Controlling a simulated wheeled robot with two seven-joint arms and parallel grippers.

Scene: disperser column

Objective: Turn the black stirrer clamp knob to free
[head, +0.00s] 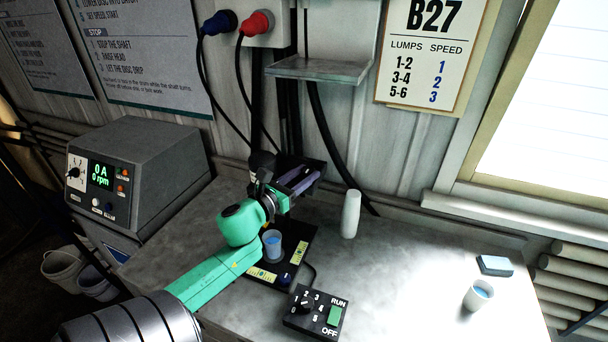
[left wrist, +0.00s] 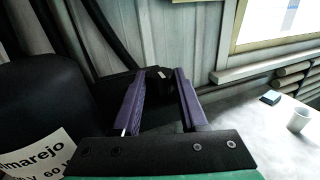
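My left gripper (head: 300,180) reaches over the black stirrer stand at the back of the bench, its purple fingers pointing away from me. In the left wrist view the fingers (left wrist: 159,76) stand apart with a clear gap between them. A small dark part with a pale mark shows between or just beyond the fingertips; I cannot tell whether it is the black clamp knob, or whether the fingers touch it. The knob is not clearly seen in the head view. A blue cup (head: 272,243) stands on the black stand base (head: 300,243). My right gripper is not in view.
A control box (head: 317,311) with a dial and RUN/OFF marks lies in front. A white cylinder (head: 350,214) stands right of the stand. A grey power unit (head: 145,172) reading 0 rpm is at left. A cup (head: 478,296) and blue block (head: 495,265) stand at right.

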